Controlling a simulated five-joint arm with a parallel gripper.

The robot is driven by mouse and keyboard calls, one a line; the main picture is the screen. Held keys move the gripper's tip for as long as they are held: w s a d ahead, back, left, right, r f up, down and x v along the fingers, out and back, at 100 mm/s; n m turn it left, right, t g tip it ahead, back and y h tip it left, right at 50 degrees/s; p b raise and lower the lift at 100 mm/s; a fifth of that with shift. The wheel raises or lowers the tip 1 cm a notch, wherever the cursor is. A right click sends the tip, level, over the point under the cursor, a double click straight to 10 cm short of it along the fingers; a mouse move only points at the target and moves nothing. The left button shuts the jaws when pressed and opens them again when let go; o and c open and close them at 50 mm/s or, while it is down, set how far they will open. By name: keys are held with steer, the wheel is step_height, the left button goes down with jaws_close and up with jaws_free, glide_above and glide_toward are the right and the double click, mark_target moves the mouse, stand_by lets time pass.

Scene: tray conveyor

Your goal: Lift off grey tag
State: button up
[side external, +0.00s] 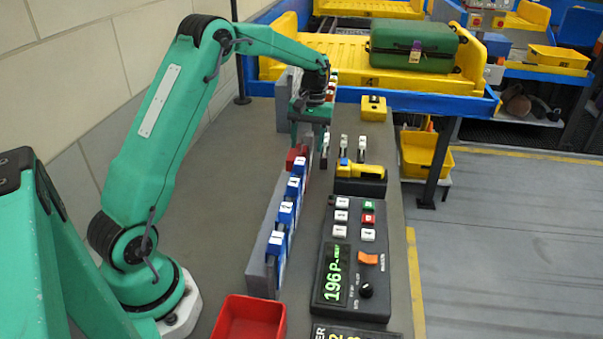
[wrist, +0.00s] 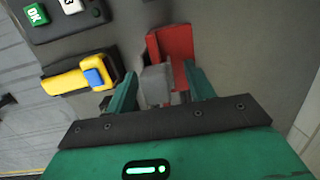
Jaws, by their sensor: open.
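My gripper (side external: 308,136) is above the row of tags, just behind a red tag (side external: 296,158) in the side view. In the wrist view its two teal fingers (wrist: 160,76) are apart, one on each side of a grey block-like piece, which looks like the grey tag (wrist: 155,84). I cannot tell whether the fingers touch it. The red tag (wrist: 170,44) stands right beside the grey piece. The grey tag is hidden behind my gripper in the side view.
Several blue tags (side external: 286,212) line the grey rail (side external: 257,268) in front. A yellow scanner (side external: 362,171) and a button panel (side external: 352,290) stand to the right. A red bin (side external: 248,322) is at the front. A green suitcase (side external: 413,46) lies on a yellow tray behind.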

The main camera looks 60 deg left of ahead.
stand_by(0.3)
steer(key=c, duration=1.1)
steer(key=shift+o, duration=0.2)
steer(key=shift+r, duration=0.1)
step_height(320, 180, up, 12)
steer(key=s+d, duration=0.5)
steer(key=s, duration=0.7)
steer(key=shift+s, duration=0.3)
steer(key=shift+d+r, duration=0.1)
stand_by(0.5)
step_height(320, 180, up, 6)
stand_by(1.3)
steer(key=shift+r, duration=0.1)
